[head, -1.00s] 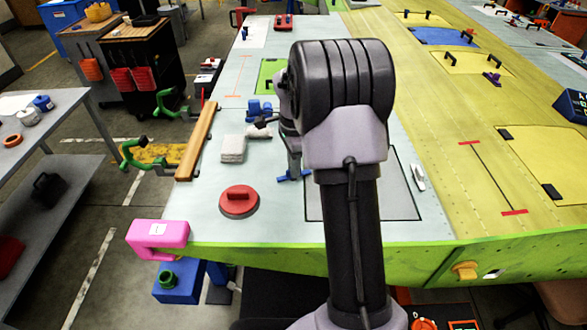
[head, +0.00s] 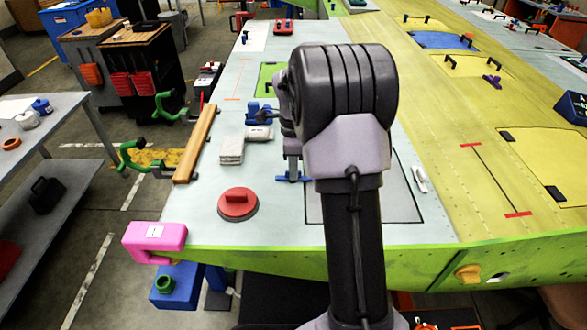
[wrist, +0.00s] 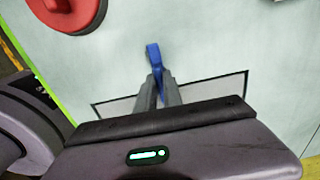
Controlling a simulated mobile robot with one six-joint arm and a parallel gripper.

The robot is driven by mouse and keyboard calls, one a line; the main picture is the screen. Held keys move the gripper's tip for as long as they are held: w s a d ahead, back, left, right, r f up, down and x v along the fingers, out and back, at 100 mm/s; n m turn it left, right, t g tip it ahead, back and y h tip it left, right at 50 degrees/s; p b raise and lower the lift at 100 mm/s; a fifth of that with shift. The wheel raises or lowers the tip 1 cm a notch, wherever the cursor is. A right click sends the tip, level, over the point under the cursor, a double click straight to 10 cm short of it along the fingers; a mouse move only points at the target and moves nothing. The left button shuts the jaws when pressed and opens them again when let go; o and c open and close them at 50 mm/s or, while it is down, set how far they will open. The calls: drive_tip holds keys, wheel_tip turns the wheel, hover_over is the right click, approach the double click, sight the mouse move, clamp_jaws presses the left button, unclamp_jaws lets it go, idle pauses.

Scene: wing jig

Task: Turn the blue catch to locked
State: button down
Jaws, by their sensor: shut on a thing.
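The blue catch (head: 293,179) is a small flat bar at the left edge of the black-outlined panel (head: 404,205) on the pale wing skin. My gripper (head: 292,168) points down over it in the head view, partly hidden behind my arm. In the wrist view, the fingers of my gripper (wrist: 158,88) are closed around the blue catch (wrist: 153,58), whose far end sticks out beyond the fingertips. The panel outline (wrist: 112,106) runs beside it. No lock marking can be made out.
A red disc with a handle (head: 238,203) sits left of the catch. A white block (head: 231,150), a light grey block (head: 258,134) and a blue clamp (head: 258,114) lie beyond. A pink clamp (head: 155,239) grips the near left corner. A small white tool (head: 420,179) lies right of the panel.

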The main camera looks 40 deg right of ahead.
drive_tip(key=shift+w+r, duration=0.1)
drive_tip(key=c, duration=1.5)
unclamp_jaws()
wheel_tip(320, 180, up, 17)
drive_tip(key=p, duration=0.5)
drive_tip(key=shift+r, duration=0.2)
